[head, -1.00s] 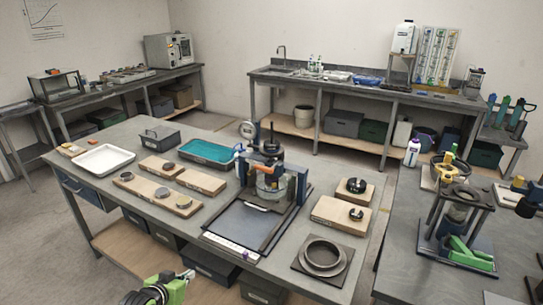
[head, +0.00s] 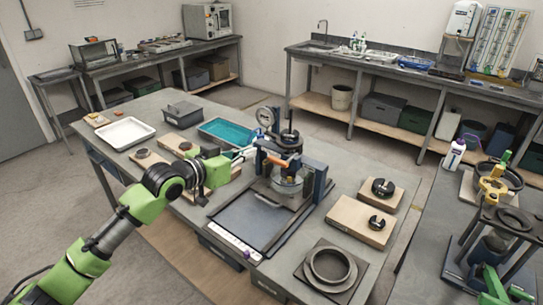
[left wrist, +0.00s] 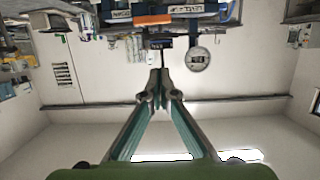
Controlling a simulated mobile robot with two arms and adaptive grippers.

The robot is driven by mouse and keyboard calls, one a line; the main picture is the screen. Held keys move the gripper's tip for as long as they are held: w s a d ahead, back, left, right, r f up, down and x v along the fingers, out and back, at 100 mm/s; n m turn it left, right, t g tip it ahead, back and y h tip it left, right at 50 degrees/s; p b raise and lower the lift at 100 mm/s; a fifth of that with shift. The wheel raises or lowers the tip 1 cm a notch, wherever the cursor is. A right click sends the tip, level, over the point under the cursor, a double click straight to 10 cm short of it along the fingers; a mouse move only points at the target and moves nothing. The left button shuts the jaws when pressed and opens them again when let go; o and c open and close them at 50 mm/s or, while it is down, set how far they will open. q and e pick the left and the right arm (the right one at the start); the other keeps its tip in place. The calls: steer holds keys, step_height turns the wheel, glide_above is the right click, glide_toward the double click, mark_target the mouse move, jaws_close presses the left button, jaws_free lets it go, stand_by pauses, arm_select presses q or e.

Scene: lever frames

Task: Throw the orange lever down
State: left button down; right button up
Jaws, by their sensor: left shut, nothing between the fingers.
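The orange lever (head: 279,161) shows as an orange grip on the front of a dark blue-framed press (head: 296,183) with a clear cylinder, on the middle table. In the left wrist view the orange grip (left wrist: 153,20) is near the top edge, beyond the fingertips. My left gripper (head: 244,152) reaches in from the left, just left of the press and apart from the lever. Its fingertips (left wrist: 158,78) meet in the left wrist view, with nothing held.
A round gauge (head: 266,117) stands at the back of the press. Left of it are a teal tray (head: 222,129), a white tray (head: 125,133) and wooden boards under my arm. A dark ring (head: 331,267) lies front right. The dark plate (head: 248,214) before the press is clear.

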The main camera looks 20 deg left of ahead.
arm_select(q)
steer(key=p, duration=0.3)
glide_above(271, 157)
steer(key=s, duration=0.3)
step_height(271, 157, down, 2)
steer(key=shift+w+d+f+p, duration=0.1)
steer(key=shift+d+f+p, duration=0.15)
steer(key=shift+f, duration=0.9)
steer(key=shift+w+d+f+p, duration=0.1)
steer(key=shift+f+p, duration=0.1)
steer(key=shift+f, duration=0.95)
arm_select(e)
steer(key=shift+w+d+r, duration=0.1)
steer(key=shift+w+r, duration=0.1)
steer(key=shift+r, duration=0.45)
steer(key=shift+w+d+r, duration=0.1)
steer(key=shift+w+r, duration=0.05)
steer(key=shift+r, duration=0.55)
steer(key=shift+w+d+r, duration=0.1)
steer(key=shift+w+r, duration=0.1)
steer(key=shift+r, duration=0.45)
steer(key=shift+f, duration=0.1)
